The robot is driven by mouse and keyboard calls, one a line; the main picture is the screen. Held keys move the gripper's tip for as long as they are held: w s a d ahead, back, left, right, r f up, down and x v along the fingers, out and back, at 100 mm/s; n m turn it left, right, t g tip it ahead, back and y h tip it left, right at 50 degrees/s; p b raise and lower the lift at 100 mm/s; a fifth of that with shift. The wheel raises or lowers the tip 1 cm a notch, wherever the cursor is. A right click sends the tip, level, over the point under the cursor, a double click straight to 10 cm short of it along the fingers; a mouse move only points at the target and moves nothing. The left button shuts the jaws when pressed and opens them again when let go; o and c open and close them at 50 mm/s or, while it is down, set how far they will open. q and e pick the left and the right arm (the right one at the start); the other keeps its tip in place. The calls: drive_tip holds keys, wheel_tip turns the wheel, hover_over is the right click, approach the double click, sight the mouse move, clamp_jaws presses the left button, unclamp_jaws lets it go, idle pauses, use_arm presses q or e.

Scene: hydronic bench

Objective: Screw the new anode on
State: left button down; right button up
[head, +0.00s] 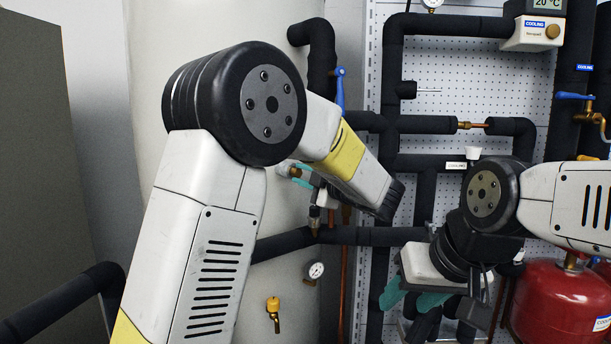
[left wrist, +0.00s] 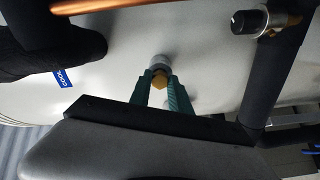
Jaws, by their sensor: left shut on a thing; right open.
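The anode's brass hex head (left wrist: 159,81) sits between the teal fingers of my left gripper (left wrist: 161,88) in the left wrist view. It lines up with a round grey port (left wrist: 160,61) on the pale tank wall. I cannot tell how deep it sits; the anode's rod is not visible. In the head view, my left gripper (head: 302,176) is at the tank, partly hidden by its own arm, with the brass head (head: 295,172) just showing. My right gripper (head: 411,298) is open and empty at lower right, fingers pointing down, away from the tank port.
The large pale tank (head: 225,30) stands behind my left arm. Black insulated pipes (head: 390,236) cross below the port. A gauge (head: 316,270) and a yellow-capped valve (head: 272,306) sit lower on the tank. A red vessel (head: 556,305) stands at lower right.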

use_arm(q)
drive_tip(key=c, duration=1.4)
unclamp_jaws()
drive_tip(key=shift+o, duration=0.2)
